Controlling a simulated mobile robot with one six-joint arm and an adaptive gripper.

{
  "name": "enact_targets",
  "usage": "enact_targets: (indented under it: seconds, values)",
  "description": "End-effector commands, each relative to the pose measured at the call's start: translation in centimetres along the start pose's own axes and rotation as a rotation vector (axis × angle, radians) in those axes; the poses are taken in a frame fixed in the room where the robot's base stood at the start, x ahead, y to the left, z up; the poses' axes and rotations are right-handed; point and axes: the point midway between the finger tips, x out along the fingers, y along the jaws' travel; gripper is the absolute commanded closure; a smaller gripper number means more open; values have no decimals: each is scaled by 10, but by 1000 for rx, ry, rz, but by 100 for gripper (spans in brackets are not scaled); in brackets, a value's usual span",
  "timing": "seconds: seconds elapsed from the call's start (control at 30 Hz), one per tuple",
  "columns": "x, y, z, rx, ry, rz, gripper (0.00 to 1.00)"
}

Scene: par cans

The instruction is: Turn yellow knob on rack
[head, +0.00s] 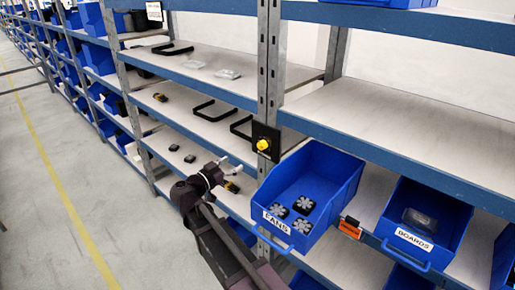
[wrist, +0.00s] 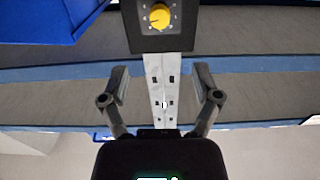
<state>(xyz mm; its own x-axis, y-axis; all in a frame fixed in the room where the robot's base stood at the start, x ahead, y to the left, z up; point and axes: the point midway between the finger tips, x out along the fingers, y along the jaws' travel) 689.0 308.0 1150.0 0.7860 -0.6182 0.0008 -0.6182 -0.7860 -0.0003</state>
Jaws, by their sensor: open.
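The yellow knob (head: 262,145) sits on a black square plate (head: 266,137) fixed to the rack's front upright, just left of the blue FANS bin. In the wrist view the yellow knob (wrist: 160,16) is at the top centre on its dark plate (wrist: 140,40), with small marks around it. My gripper (head: 236,166) is below and left of the knob in the head view, apart from it. In the wrist view my gripper (wrist: 163,82) is open and empty, its two fingers spread either side of the grey upright, with the knob beyond the fingertips.
The blue FANS bin (head: 292,237) holds several fans and juts out right of the upright. A blue BOARDS bin (head: 415,255) stands farther right. Blue shelf edges (head: 200,85) cross behind the gripper. Black handles and small items lie on the left shelves. The aisle floor (head: 130,215) is clear.

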Motion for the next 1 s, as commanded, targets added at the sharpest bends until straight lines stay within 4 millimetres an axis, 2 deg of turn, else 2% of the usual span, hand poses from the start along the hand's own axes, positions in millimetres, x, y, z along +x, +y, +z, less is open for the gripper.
enact_targets:
  seconds: [0.27,0.8,1.0]
  values:
    - [24,0,0,0,0,1,19]
    - [102,-1,0,0,0,1,19]
    - [123,-1,0,0,0,0,19]
